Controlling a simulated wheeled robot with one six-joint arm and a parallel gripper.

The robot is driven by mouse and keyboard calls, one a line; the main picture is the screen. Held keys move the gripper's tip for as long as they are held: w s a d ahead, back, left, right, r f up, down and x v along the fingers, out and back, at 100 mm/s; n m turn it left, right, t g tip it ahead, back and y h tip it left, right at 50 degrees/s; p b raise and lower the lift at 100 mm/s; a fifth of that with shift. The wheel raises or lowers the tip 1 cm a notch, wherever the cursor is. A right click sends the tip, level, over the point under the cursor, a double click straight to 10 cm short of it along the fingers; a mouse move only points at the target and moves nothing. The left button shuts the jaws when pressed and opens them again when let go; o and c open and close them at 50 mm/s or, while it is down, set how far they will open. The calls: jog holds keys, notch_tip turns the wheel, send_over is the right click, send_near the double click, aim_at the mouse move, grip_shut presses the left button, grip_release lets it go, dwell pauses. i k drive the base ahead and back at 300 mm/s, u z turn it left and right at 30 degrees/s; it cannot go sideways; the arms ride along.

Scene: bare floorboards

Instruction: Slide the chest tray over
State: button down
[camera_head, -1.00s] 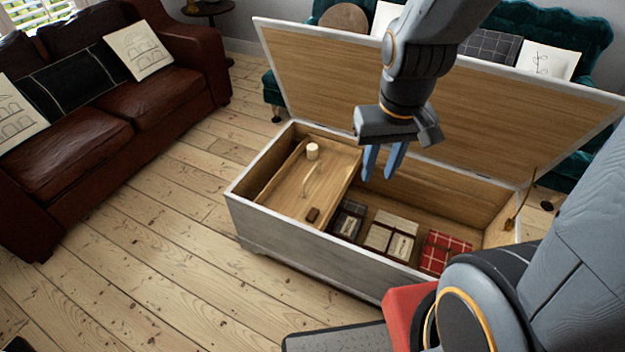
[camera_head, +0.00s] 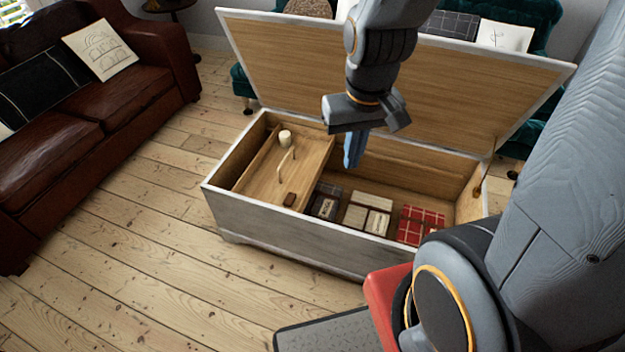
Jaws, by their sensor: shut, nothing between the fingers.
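The chest (camera_head: 290,247) stands on the floorboards with its lid (camera_head: 440,82) raised. The wooden tray (camera_head: 262,181) sits inside at the chest's left end. It has a light handle (camera_head: 286,164), and a white cylinder (camera_head: 285,138) and a small dark brown block (camera_head: 289,199) rest on it. My gripper (camera_head: 353,165) hangs over the chest's open middle, to the right of the tray and apart from its handle. Its blue fingers are together and empty.
On the chest floor right of the tray lie a dark folded item (camera_head: 325,203), beige packets (camera_head: 368,213) and a red checked cloth (camera_head: 417,225). A brown leather sofa (camera_head: 100,120) stands at left. A green sofa (camera_head: 241,86) is behind the lid.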

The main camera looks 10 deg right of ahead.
aim_at(276, 171)
jog(key=k, duration=1.15)
jog(key=u, duration=0.6)
jog(key=i, duration=0.6)
jog(key=u, duration=0.5)
jog(key=i, duration=1.2)
jog(key=z, duration=1.05)
jog(key=i, duration=0.4)
jog(key=z, duration=0.45)
